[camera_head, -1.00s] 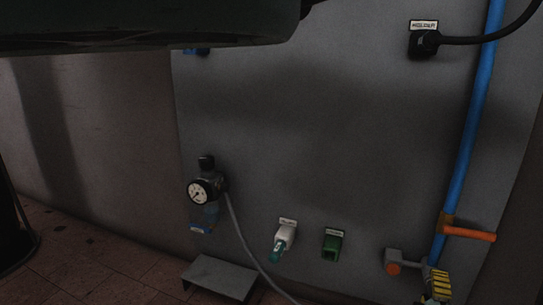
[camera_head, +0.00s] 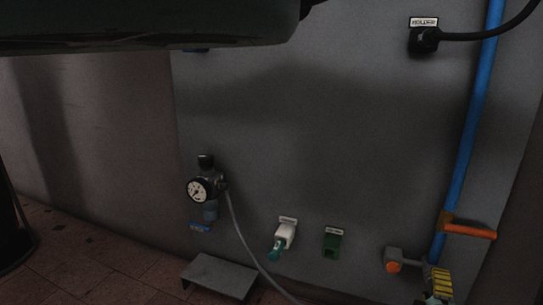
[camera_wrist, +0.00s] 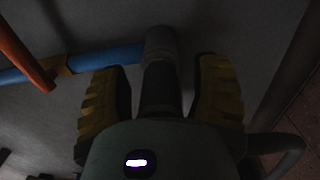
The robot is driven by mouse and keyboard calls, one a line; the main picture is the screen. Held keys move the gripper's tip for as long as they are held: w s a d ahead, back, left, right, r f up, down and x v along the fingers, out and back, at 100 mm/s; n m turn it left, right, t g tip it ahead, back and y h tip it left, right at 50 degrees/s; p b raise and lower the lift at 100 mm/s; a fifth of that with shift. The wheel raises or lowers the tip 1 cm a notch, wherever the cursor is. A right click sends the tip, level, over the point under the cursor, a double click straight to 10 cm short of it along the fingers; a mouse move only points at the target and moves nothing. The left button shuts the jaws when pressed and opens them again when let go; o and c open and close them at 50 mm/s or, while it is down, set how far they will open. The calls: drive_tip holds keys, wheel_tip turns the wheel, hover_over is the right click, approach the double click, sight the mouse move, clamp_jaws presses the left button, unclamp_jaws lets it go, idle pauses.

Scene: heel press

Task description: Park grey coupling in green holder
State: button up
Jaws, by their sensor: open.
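The green holder (camera_head: 333,243) is on the grey wall panel in the lower middle of the head view, below a small label; its front opening looks dark. My gripper (camera_head: 438,284), with yellow ribbed fingers, is at the lower right. In the wrist view my gripper (camera_wrist: 162,92) is open, one finger on each side of a dark grey cylinder, which appears to be the grey coupling (camera_wrist: 159,88). The cylinder lines up with a grey fitting (camera_wrist: 160,46) at the blue pipe's end. Shadow hides whether the fingers touch it, and its near end is behind my gripper body.
A blue pipe (camera_head: 467,140) with an orange handle (camera_head: 470,231) runs down the right. A white holder (camera_head: 285,236) with a teal plug is left of the green one. A gauge (camera_head: 199,189), trailing grey hose (camera_head: 240,232) and low grey shelf (camera_head: 219,276) are further left.

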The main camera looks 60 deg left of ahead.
drive_tip(key=shift+o, duration=0.4)
drive_tip(key=shift+a, duration=0.1)
clamp_jaws()
drive_tip(key=shift+s+d, duration=0.2)
drive_tip(key=shift+p+v, duration=0.4)
drive_tip(key=shift+v, duration=0.65)
drive_tip(key=shift+s, duration=0.1)
drive_tip(key=shift+p+v, duration=0.35)
drive_tip(key=shift+v, duration=1.35)
drive_tip(key=shift+d, duration=0.1)
drive_tip(key=shift+s, duration=0.15)
